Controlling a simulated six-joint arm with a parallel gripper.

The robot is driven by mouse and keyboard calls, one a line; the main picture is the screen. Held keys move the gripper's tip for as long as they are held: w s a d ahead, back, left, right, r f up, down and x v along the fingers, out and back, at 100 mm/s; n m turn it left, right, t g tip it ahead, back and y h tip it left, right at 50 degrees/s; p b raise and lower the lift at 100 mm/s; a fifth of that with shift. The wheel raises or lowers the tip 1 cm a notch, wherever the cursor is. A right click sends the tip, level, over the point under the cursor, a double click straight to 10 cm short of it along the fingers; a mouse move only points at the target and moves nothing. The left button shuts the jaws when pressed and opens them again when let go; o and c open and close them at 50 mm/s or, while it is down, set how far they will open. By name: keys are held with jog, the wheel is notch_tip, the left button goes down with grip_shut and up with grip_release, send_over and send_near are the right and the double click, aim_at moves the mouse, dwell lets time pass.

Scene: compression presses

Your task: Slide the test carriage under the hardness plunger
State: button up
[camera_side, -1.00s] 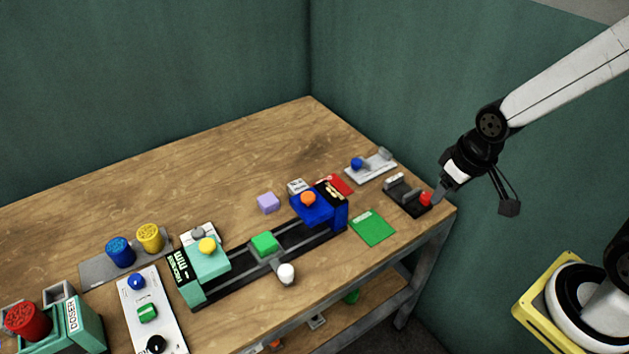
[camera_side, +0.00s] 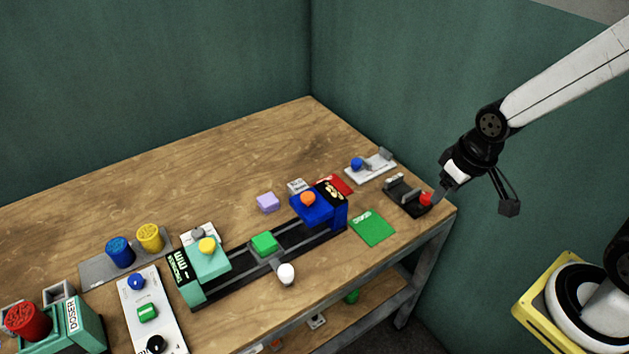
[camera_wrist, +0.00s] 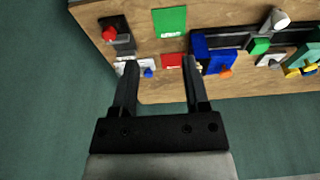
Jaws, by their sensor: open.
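The test carriage carries a green block (camera_side: 264,243) and a white ball handle (camera_side: 286,273) at its front. It sits on a dark rail (camera_side: 240,281), between a teal head (camera_side: 207,262) with a yellow knob on the left and a blue head (camera_side: 313,212) with an orange knob on the right. I cannot tell which head is the hardness plunger. My gripper (camera_wrist: 160,68) is open and empty, above the table's right end. In the side view it is far right of the carriage, and its tip appears beside a red knob (camera_side: 426,199); contact is unclear.
A green plate (camera_side: 372,228), a red plate (camera_side: 336,184) and a grey fixture with a blue knob (camera_side: 370,166) lie right of the rail. A purple block (camera_side: 268,202) is behind it. Other presses and a white control panel (camera_side: 151,312) stand left. The back of the table is clear.

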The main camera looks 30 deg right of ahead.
jog(key=shift+o, duration=0.2)
jog(key=o, duration=0.3)
jog(key=n+t+y, duration=0.4)
jog(key=n+y, duration=0.2)
jog(key=n, duration=0.3)
send_near(286, 270)
jog(key=w+f, duration=0.1)
jog(key=f, duration=0.1)
jog(key=shift+w+a+r, duration=0.15)
jog(key=shift+w+a, duration=0.05)
jog(key=shift+a, duration=0.25)
jog(key=shift+x, duration=3.9)
jog(key=shift+s, duration=0.1)
jog(key=shift+c, duration=0.3)
